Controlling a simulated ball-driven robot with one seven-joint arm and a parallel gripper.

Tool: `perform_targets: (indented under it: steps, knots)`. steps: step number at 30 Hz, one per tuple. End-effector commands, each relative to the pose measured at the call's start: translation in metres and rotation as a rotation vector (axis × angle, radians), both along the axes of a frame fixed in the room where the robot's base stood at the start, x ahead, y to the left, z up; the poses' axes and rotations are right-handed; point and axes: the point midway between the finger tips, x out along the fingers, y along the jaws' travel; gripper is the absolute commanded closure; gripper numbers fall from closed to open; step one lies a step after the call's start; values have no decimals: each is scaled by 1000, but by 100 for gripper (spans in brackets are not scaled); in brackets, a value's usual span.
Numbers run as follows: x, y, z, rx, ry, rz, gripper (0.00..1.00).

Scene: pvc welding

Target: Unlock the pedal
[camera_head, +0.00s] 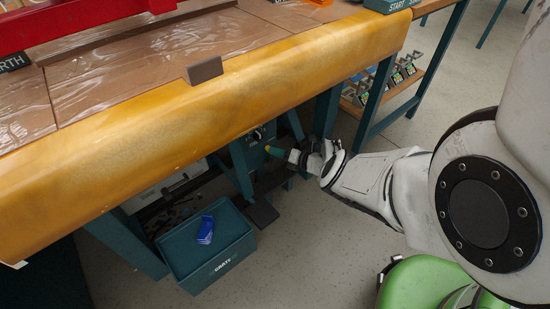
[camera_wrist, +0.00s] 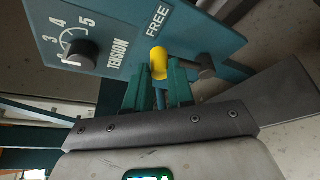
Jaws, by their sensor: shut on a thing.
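In the wrist view a teal panel (camera_wrist: 130,25) carries the word FREE and a black dial (camera_wrist: 82,55) marked TENSION with numbers. A yellow knob (camera_wrist: 158,63) stands in front of the panel near FREE. My gripper (camera_wrist: 159,88) has its teal fingers on either side of this knob and is shut on it. In the head view my gripper (camera_head: 277,152) reaches under the table edge to the panel (camera_head: 258,138); the knob is too small to make out clearly there. A dark flat pedal (camera_head: 262,212) lies low near the floor below.
The table's rounded yellow edge (camera_head: 150,110) hangs above my arm. A teal crate (camera_head: 208,262) with a blue item stands on the floor at the left. Teal table legs (camera_head: 327,112) stand behind. A dark rod (camera_wrist: 205,68) is right of the knob.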

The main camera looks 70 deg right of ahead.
Motion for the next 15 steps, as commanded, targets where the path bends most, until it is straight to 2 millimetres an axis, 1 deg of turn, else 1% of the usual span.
perform_targets:
  steps: [7, 15]
  knots:
    - [-2, -4, -2, 58, -35, -1, 100]
    - [-3, -4, -1, 70, -41, -3, 100]
